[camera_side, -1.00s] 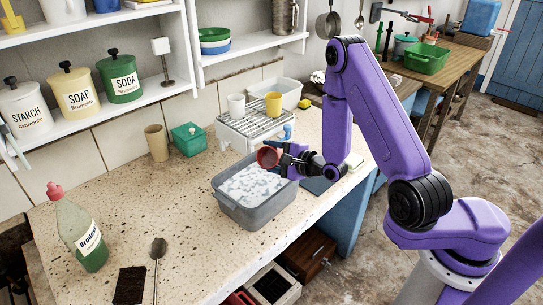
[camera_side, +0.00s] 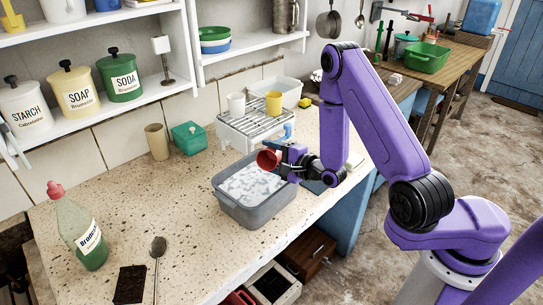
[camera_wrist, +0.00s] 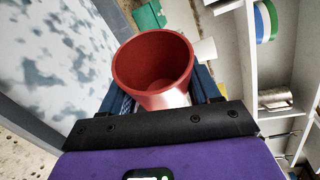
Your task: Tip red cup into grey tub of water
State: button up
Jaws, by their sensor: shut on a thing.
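In the side view the red cup (camera_side: 267,159) is tilted, its mouth facing left, above the back right part of the grey tub (camera_side: 257,213). The tub stands on the speckled stone top and holds pale, foamy-looking water (camera_side: 250,185). My gripper (camera_side: 279,158) is shut on the red cup from its right side. In the wrist view the cup (camera_wrist: 153,70) sits between the two blue fingers, its open mouth in view and its inside looking empty. The tub's water (camera_wrist: 60,50) fills the upper left of that view. No stream from the cup shows.
Behind the tub stands a wire rack (camera_side: 257,121) with a white cup (camera_side: 236,105) and a yellow cup (camera_side: 273,104). A green box (camera_side: 189,138) and tan beaker (camera_side: 156,142) stand at the back. A bottle (camera_side: 82,232) is at left.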

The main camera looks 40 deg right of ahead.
dwell(0.4)
jog(key=shift+r, duration=2.65)
jog(key=shift+f, duration=2.55)
jog(key=shift+w+d+r+m+g+y, duration=0.15)
jog(key=shift+m+g+y, duration=0.2)
jog(key=shift+m, duration=0.4)
jog(key=shift+d+m+g+y, duration=0.1)
jog(key=shift+m+g+y, duration=0.2)
jog(key=shift+m, duration=0.45)
jog(key=shift+w+d+r+m+g+y, duration=0.15)
jog(key=shift+m+g+y, duration=0.2)
jog(key=shift+m, duration=0.25)
jog(key=shift+s+d+f+m+g+y, duration=0.1)
jog(key=shift+d+m+g+y, duration=0.15)
jog(key=shift+m, duration=0.35)
jog(key=shift+a, duration=0.1)
jog(key=shift+w+m, duration=0.1)
jog(key=shift+m, duration=0.2)
